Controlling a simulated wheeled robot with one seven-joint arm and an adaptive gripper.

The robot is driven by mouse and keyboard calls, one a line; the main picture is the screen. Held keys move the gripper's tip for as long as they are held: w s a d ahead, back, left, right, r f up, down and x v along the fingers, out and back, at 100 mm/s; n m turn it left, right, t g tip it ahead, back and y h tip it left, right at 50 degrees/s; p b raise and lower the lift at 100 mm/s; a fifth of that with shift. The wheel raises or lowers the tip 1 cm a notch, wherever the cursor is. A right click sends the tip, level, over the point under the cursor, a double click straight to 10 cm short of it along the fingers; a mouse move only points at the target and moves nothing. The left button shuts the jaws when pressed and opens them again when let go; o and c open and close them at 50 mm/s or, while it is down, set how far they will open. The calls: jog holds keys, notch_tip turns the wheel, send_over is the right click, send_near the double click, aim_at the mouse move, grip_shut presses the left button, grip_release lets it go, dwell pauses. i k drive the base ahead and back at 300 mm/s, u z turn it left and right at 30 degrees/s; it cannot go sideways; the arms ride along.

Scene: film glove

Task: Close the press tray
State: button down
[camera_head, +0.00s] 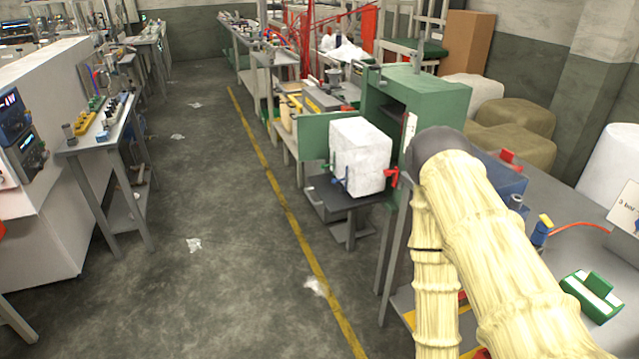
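The green press (418,92) stands right of centre, a box-shaped cabinet with its front side toward the aisle. A dark grey tray (347,200) sticks out low in front of it, toward the aisle. A large white block (360,157) rests on the tray or just above it; I cannot tell how it is held. A green panel (315,138) stands upright to the left of the block. A small red part (392,177) shows at the block's right. My arm, in a cream wrinkled sleeve, covers part of the press's right side. My gripper is out of the picture.
A grey workbench (590,262) at the right carries a green-and-white device (592,297) and a blue box. A small side table (90,139) with instruments stands at the left. The aisle floor, with a yellow line (275,185), is mostly clear apart from scraps.

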aim_at(334, 198)
jog(key=u, duration=0.75)
jog(key=i, duration=1)
jog(key=z, duration=0.1)
